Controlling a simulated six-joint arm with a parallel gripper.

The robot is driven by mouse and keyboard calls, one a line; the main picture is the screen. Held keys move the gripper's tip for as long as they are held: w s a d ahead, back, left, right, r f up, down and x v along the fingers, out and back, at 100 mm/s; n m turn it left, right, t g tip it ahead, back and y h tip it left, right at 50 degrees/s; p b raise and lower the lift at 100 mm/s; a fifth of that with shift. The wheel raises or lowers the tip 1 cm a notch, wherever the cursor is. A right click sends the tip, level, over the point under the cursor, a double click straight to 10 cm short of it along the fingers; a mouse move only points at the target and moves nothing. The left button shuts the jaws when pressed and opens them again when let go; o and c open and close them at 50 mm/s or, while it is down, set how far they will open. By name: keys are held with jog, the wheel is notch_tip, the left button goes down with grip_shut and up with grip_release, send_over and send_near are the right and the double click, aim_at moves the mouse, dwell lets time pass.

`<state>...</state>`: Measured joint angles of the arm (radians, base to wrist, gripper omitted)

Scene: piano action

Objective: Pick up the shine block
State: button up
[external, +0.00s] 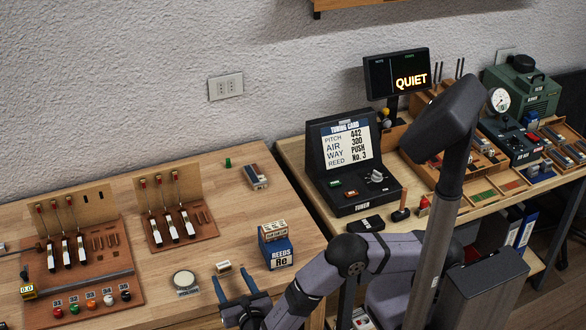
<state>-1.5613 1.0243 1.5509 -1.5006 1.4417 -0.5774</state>
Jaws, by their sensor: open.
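My gripper (241,297) is at the bottom centre of the external view, low over the front of the left workbench, with its two blue fingers apart and nothing visible between them. A small pale block (223,267) with a dark edge lies on the bench just beyond the fingertips, apart from them as far as I can see. A second small block (255,177), grey and reddish-brown, lies farther back on the same bench. Lettering on both is too small to read, so I cannot tell which is the shine block.
Wooden key-action models (174,214) fill the bench's left. The tuner console (355,165) stands on the right bench, across a gap. The left bench's back middle is mostly clear.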

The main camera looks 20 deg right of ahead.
aim_at(226, 263)
jog(key=shift+f, duration=0.2)
jog(key=shift+w+p, duration=0.35)
jog(key=shift+w, duration=0.4)
jog(key=shift+w+f, duration=0.1)
jog(key=shift+w, duration=0.25)
jog(key=shift+w+p, duration=0.3)
jog(key=shift+w+f+p, duration=0.15)
jog(key=shift+w+p, duration=0.8)
jog(key=shift+w, duration=1.35)
jog(key=c, duration=1.1)
